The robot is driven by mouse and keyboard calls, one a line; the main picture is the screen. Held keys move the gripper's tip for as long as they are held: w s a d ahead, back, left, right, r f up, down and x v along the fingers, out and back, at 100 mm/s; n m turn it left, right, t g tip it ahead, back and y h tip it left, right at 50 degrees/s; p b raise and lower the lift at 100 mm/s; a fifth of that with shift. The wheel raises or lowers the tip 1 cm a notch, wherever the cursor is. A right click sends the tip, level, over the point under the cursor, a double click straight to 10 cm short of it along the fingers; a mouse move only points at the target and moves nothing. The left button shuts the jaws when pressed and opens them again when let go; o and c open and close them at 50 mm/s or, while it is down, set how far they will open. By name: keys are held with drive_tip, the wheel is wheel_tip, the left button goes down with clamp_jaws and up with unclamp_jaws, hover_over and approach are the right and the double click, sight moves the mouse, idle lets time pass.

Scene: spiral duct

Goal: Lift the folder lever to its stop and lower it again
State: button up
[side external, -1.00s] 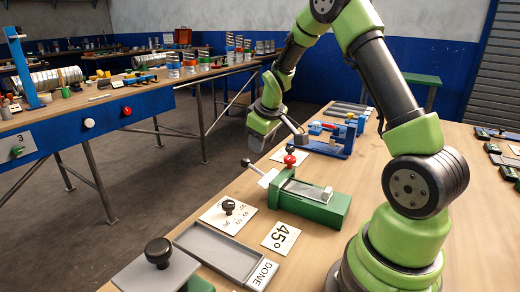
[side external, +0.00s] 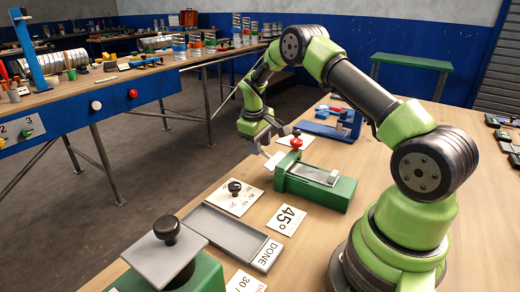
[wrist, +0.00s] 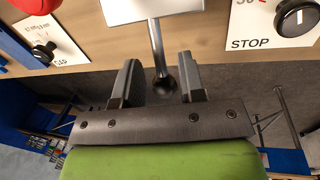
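The folder is a green block (side external: 340,195) with a grey metal bed, standing on the wooden bench in the side view. Its lever, a metal rod with a dark ball knob (wrist: 163,86), shows in the wrist view. The rod comes from under a pale plate (wrist: 150,9). My gripper (side external: 270,147) is low at the folder's left end. In the wrist view, my gripper (wrist: 160,80) is open, with one finger on each side of the ball and gaps visible. The side view does not show clearly where the fingers meet the lever.
A red knob (side external: 296,143) is close behind my gripper. A dial card with a black knob (side external: 235,187), a grey DONE tray (side external: 222,230) and a 45° card (side external: 286,220) lie in front of the folder. A blue fixture (side external: 338,124) stands behind.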

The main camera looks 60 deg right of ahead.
drive_tip(key=shift+d+f, duration=0.25)
drive_tip(key=shift+f, duration=0.8)
drive_tip(key=shift+c, duration=0.2)
clamp_jaws()
drive_tip(key=shift+r, duration=0.15)
